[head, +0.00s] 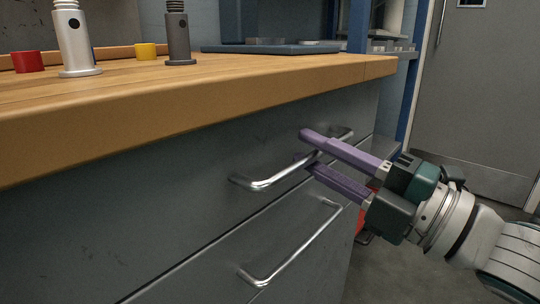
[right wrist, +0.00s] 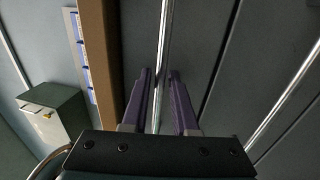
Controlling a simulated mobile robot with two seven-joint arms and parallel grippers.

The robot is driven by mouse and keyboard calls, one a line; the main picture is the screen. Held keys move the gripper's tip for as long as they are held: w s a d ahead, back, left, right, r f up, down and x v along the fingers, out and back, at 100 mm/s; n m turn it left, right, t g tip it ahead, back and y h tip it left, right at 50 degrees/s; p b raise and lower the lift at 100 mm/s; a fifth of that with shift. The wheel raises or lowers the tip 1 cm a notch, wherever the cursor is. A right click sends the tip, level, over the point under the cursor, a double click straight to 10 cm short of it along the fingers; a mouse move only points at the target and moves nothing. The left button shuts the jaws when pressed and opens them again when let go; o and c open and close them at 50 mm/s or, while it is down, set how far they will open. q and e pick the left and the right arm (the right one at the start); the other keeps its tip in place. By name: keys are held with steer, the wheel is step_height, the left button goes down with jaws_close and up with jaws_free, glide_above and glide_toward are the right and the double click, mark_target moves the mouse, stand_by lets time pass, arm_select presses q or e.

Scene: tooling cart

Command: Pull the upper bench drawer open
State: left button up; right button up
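The upper bench drawer (head: 150,215) has a grey front below the wooden worktop and looks shut. Its bright metal bar handle (head: 262,184) runs across the front. My right gripper (head: 303,148) reaches in from the right with its purple fingers, one above and one below the handle bar. In the right wrist view, the handle (right wrist: 162,45) passes between the two fingertips (right wrist: 160,74), with a visible gap on either side. The fingers are apart around the bar and hide part of it in the head view. My left gripper is not in view.
A lower drawer handle (head: 290,258) sits just below my right gripper. The worktop (head: 220,100) edge overhangs above. On it are a red cup-like piece (head: 29,62), a yellow one (head: 146,51), two tool holders and a blue tray (head: 270,48). Floor at right is open.

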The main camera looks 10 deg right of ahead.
steer(key=shift+w+a, duration=0.1)
steer(key=shift+w, duration=0.05)
jaws_close()
stand_by(1.4)
